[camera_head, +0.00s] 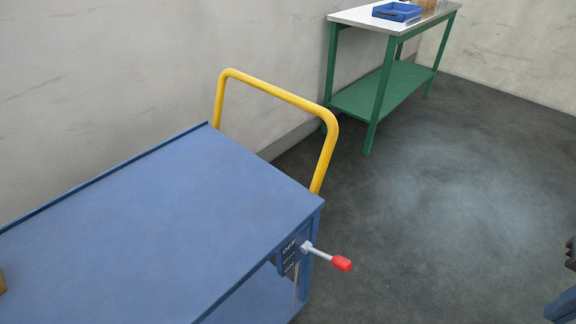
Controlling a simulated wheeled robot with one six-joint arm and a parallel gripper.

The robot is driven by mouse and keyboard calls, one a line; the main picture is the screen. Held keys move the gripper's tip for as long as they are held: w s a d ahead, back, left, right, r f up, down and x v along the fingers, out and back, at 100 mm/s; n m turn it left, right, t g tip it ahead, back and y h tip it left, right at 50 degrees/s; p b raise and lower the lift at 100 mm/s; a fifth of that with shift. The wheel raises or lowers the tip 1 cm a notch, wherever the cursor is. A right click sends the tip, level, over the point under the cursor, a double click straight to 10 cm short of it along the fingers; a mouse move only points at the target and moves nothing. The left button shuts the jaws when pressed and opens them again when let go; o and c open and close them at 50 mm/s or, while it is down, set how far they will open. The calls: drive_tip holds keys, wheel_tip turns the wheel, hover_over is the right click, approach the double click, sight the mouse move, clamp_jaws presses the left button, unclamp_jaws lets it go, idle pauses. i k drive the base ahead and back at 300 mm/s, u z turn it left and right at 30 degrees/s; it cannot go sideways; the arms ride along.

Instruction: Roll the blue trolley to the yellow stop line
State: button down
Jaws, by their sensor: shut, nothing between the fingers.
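The blue trolley (170,215) fills the lower left, its flat top cut off by the left and bottom edges of the view. A yellow tube handle (272,89) rises at its far end. On the trolley's near right corner is a lever with a red knob (341,263), sticking out to the right and slightly down. Beside it is a dark plate (289,257) reading OFF above, with lower lettering hard to read. No yellow stop line shows on the visible floor. My gripper's fingers are not in view.
A brown object (2,282) lies on the trolley at the left edge.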

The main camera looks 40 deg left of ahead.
sight(186, 229)
drive_tip(key=i, duration=2.55)
drive_tip(key=u, duration=3.95)
